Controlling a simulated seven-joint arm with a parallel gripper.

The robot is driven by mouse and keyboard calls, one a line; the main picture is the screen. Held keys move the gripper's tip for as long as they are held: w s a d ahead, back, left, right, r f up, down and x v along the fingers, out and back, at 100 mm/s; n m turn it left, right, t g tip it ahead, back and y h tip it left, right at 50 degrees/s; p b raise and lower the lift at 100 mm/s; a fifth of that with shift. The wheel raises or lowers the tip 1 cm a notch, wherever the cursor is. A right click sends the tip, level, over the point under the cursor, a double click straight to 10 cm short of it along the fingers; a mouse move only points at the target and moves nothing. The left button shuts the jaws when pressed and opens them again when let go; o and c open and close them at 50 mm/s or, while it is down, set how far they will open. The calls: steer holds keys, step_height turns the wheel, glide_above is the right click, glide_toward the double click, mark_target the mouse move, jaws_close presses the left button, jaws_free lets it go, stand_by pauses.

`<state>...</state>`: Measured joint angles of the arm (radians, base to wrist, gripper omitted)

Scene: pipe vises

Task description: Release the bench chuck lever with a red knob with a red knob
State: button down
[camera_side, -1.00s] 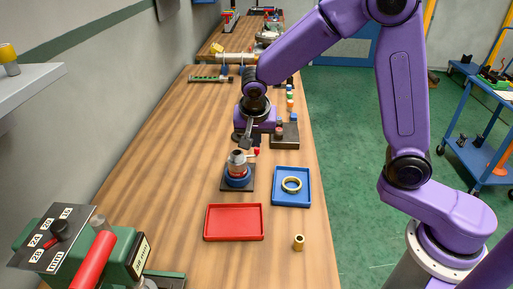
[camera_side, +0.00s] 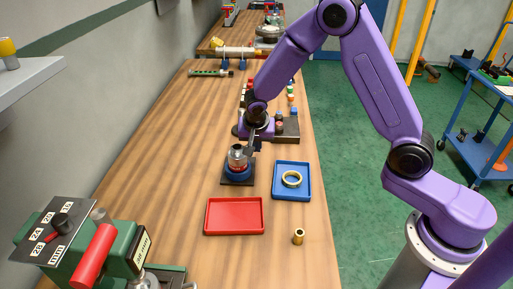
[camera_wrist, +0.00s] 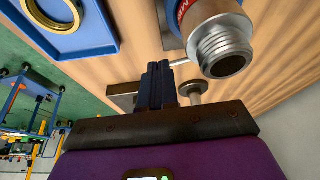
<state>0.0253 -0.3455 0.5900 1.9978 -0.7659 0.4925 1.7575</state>
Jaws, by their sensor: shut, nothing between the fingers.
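The bench chuck (camera_side: 238,172) stands on a dark base plate on the bench, with a blue ring, a red band and a grey threaded top. In the wrist view its threaded metal top (camera_wrist: 222,48) is close by at upper right. A thin metal rod (camera_wrist: 179,63), which looks like the lever, runs from the chuck toward my fingers. The red knob is hidden in both views now, apparently behind my gripper. My gripper (camera_side: 251,148) is shut and empty, pointing down just right of and behind the chuck top; its fingers show together in the wrist view (camera_wrist: 158,72).
A blue tray (camera_side: 276,193) with a brass ring (camera_side: 291,179) lies right of the chuck. A red tray (camera_side: 234,216) and a small brass fitting (camera_side: 298,236) are nearer. A dark block (camera_side: 287,129) stands behind my gripper. The bench left of the chuck is clear.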

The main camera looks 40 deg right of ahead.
steer(key=shift+w+d, duration=0.25)
steer(key=shift+n, duration=0.3)
